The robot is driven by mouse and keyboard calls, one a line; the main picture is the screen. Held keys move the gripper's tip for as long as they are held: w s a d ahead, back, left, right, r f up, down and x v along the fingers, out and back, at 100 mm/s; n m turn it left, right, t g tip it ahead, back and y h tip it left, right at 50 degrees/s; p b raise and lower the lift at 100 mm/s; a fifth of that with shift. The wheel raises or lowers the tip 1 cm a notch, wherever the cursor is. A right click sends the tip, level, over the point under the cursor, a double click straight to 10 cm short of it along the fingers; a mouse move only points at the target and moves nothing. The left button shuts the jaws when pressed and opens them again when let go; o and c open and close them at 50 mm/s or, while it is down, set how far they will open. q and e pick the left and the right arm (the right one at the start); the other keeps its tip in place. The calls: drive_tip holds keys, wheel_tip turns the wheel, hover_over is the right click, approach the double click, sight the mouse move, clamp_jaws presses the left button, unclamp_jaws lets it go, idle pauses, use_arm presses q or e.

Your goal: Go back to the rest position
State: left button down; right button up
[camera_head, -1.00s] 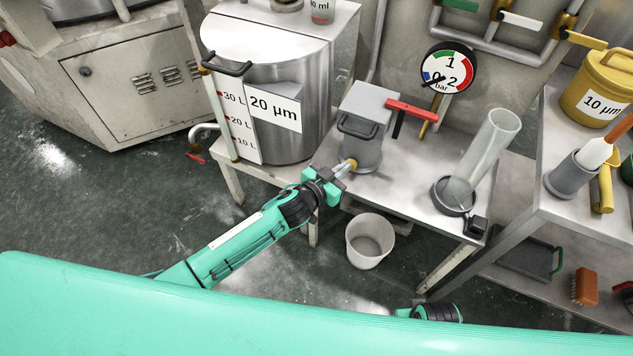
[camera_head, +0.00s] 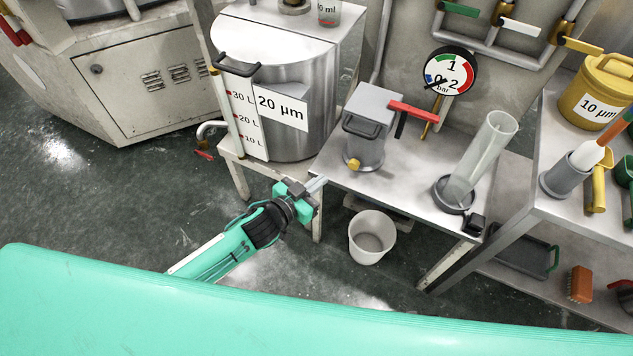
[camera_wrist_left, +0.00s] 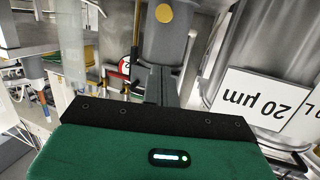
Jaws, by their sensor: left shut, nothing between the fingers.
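My left gripper (camera_head: 316,186) is shut and empty. It is in front of the metal bench edge, below and left of the grey device (camera_head: 366,140) with the yellow knob (camera_head: 353,164). A gap separates the fingertips from the knob. In the left wrist view the shut fingers (camera_wrist_left: 162,84) point toward the grey device, whose yellow knob (camera_wrist_left: 164,13) shows at the top. My right gripper does not show in these frames.
A steel tank (camera_head: 285,75) labelled 20 µm stands left of the grey device. A clear cylinder (camera_head: 483,155) leans on the bench (camera_head: 405,190). A white bucket (camera_head: 370,237) is on the floor below. The floor at the left is open.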

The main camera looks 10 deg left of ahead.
use_arm(q)
drive_tip(key=shift+s+a, duration=0.15)
idle(0.5)
